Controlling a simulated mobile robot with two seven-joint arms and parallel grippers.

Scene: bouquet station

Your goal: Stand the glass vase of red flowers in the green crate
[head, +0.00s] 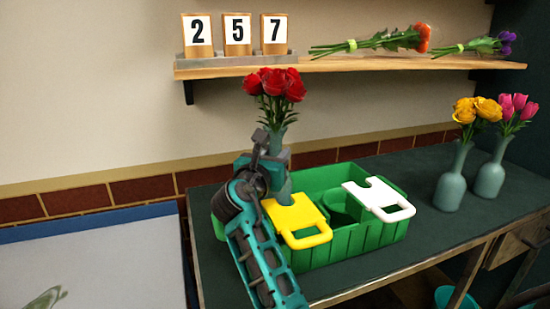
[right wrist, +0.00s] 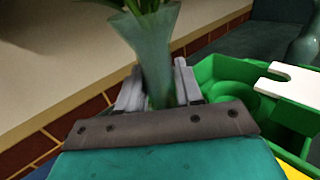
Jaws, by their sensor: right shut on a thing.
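The glass vase (head: 285,186) is grey-green and holds several red flowers (head: 275,84). My right gripper (head: 268,160) is shut around the vase and keeps it roughly upright at the left part of the green crate (head: 345,245). In the right wrist view the vase (right wrist: 148,50) stands between the fingers (right wrist: 157,90), with the crate (right wrist: 207,72) to its right. The vase's foot is partly hidden by my gripper and the yellow plate, so I cannot tell whether it touches the crate. My left gripper is out of view.
A yellow handled plate (head: 296,217) and a white handled plate (head: 378,198) lie across the crate, with a round green holder (head: 345,207) between them. Vases of yellow (head: 452,180) and pink flowers (head: 491,176) stand right on the dark table. A shelf (head: 350,64) hangs above.

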